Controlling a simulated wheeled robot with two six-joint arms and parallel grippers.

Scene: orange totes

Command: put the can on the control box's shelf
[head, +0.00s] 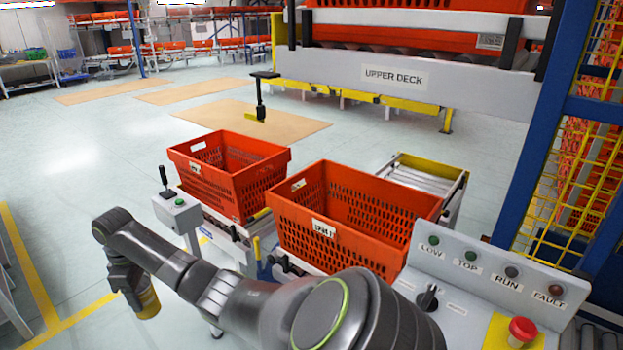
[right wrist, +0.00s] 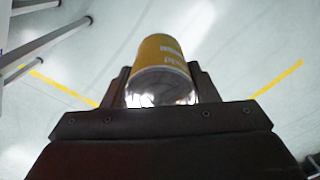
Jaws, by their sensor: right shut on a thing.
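My right gripper (head: 138,289) is at the left in the head view, pointing down, shut on a yellow can (head: 148,304). The can is held above the pale floor. In the right wrist view the can (right wrist: 160,55) sits between the two fingers, with yellow side and shiny metal end showing. A small grey control box (head: 180,212) with a black lever and green button stands beyond the gripper, to its right. A larger grey control panel (head: 470,290) with several lamps and a red button is at the lower right. I cannot make out a shelf. My left gripper is not in view.
Two orange totes, one left (head: 232,172) and one right (head: 350,215), stand on conveyors past my arm. A roller conveyor (head: 425,178) is behind them. A blue post (head: 545,130) with yellow mesh rises at the right. The floor around the can is clear, with yellow lines.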

